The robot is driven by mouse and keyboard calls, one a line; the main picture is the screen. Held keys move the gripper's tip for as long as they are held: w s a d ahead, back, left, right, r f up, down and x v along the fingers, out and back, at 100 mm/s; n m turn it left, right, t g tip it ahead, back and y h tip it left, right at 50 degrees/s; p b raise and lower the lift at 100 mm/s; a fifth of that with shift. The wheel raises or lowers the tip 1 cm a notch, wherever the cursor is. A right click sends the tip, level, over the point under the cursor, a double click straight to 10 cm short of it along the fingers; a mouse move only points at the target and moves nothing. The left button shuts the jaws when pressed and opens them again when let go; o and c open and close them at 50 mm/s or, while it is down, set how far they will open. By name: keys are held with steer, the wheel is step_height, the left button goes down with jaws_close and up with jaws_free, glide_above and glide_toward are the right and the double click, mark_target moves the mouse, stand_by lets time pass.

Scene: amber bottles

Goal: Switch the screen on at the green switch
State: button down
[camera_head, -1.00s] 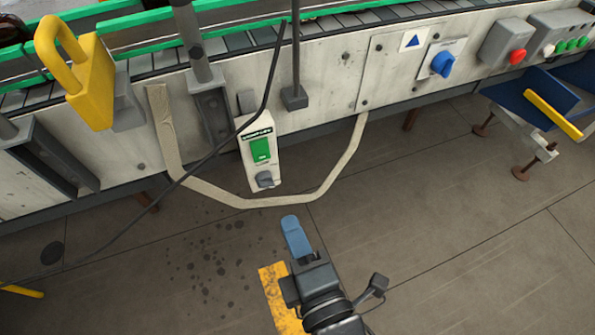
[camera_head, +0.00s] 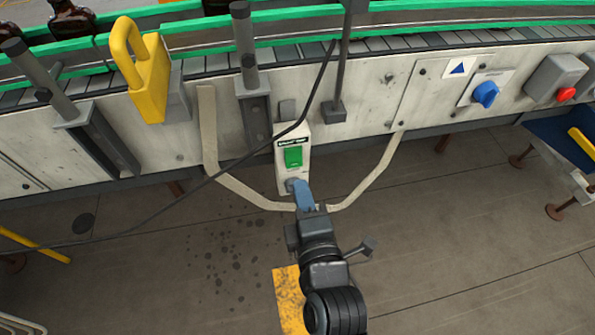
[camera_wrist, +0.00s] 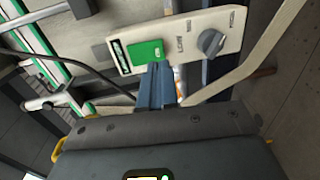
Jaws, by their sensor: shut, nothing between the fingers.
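The green switch (camera_head: 293,157) is a green rocker on a white box fixed to the side of the conveyor. It also shows in the wrist view (camera_wrist: 146,51), left of a grey knob (camera_wrist: 211,42) on the same box. My gripper (camera_head: 302,188) is shut and empty, with its blue fingers just below the green switch in the head view, over the lower part of the box. In the wrist view the fingertips (camera_wrist: 157,70) lie close to the lower edge of the green switch. I cannot tell whether they touch it. No screen is recognisable in view.
A beige cable (camera_head: 372,182) loops below the box, and a thin black cable (camera_head: 222,172) crosses in front of the conveyor. A yellow padlock (camera_head: 147,80) hangs at the left. A blue knob (camera_head: 485,94) and a red button (camera_head: 565,94) are at the right.

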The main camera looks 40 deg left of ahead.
mark_target(294, 166)
steer(key=p+x, duration=0.1)
steer(key=x, duration=0.3)
steer(key=shift+w+a, duration=0.1)
steer(key=shift+f, duration=0.1)
steer(key=shift+w+a+b, duration=0.15)
steer(key=shift+b, duration=0.95)
steer(key=shift+t, duration=0.3)
